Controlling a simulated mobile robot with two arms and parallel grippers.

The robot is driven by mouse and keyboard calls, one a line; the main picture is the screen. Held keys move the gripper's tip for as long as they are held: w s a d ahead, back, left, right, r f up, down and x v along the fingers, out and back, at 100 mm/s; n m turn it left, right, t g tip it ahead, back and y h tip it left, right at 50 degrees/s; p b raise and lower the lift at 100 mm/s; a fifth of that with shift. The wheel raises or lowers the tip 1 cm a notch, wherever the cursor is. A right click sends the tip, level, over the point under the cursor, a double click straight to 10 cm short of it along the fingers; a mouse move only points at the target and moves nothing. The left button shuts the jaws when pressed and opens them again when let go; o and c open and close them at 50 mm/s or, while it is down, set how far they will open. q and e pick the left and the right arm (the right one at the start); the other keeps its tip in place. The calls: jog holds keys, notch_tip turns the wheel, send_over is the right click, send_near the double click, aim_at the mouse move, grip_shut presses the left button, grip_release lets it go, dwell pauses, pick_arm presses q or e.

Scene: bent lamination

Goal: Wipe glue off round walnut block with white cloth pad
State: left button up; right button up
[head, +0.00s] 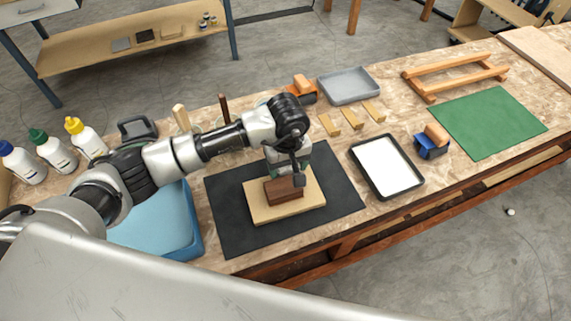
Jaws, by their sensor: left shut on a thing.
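A dark brown walnut block (280,193) sits on a pale wooden board (290,212) on the black mat (236,240). Its visible sides look straight, and the gripper covers part of it, so I cannot tell a rounded face. My left gripper (298,176) points down right over the block, at or close to its back right part. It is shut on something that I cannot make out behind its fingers. I cannot pick out the white cloth pad for sure. Glue on the block is too small to see. My right gripper is not in view.
A black tray (416,183) with a white inside lies right of the mat. A blue tray (197,240) is on the left, near glue bottles (55,150). Wooden strips (352,119), a grey tray (349,85), a blue-based tool (432,147) and a green mat (490,122) lie beyond.

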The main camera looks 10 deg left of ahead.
aim_at(268, 178)
pick_arm(q)
jog(key=shift+f+b, duration=0.3)
jog(key=shift+f, duration=0.05)
dwell(0.3)
jog(key=shift+a, duration=0.15)
jog(key=shift+s+a+r, duration=0.15)
jog(key=shift+s+a, duration=0.3)
jog(key=shift+a, duration=0.15)
jog(key=shift+s+a, duration=0.45)
jog(key=shift+a, duration=0.35)
jog(key=shift+s+a, duration=0.1)
jog(key=shift+s+a+f+b, duration=0.2)
jog(key=shift+s+a+b, duration=0.15)
jog(key=shift+a, duration=0.15)
jog(key=shift+w+d, duration=0.1)
jog(key=shift+d, duration=0.05)
jog(key=shift+w+d+b, duration=0.4)
jog(key=shift+d+b, duration=0.1)
jog(key=shift+d, duration=0.1)
